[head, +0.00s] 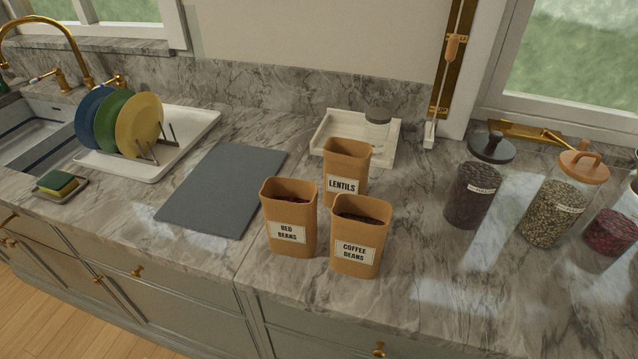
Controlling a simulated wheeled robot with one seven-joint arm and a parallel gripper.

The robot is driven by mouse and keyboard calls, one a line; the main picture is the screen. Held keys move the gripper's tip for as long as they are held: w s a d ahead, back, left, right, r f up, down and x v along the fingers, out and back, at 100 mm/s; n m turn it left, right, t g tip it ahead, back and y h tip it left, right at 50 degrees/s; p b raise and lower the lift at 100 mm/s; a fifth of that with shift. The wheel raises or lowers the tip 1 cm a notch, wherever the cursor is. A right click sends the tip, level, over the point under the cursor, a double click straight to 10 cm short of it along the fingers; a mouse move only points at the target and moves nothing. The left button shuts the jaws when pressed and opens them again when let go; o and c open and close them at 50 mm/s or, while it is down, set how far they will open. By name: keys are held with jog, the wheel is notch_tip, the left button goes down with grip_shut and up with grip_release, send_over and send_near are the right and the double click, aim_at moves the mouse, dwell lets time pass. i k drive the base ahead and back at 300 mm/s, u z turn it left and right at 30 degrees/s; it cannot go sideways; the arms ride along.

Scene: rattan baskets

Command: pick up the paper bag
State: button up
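Three open-topped tan paper bags stand upright close together on the marble counter. The one labelled "RED BEANS" (290,215) is at the left with dark red contents showing. The one labelled "COFFEE BEANS" (358,236) is at the right front, with dark contents. The one labelled "LENTILS" (346,168) stands behind them; its lower part is partly hidden by the front bags. My gripper is not in view.
A grey mat (222,187) lies left of the bags. A white tray (327,133) with a small jar (377,134) is behind them. Glass jars, including a dark-filled one (471,196), stand at the right. A plate rack (152,160) and sink are at the left.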

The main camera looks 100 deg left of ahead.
aim_at(289, 205)
jog(key=u, duration=0.05)
jog(key=k, duration=1)
jog(key=u, duration=2.15)
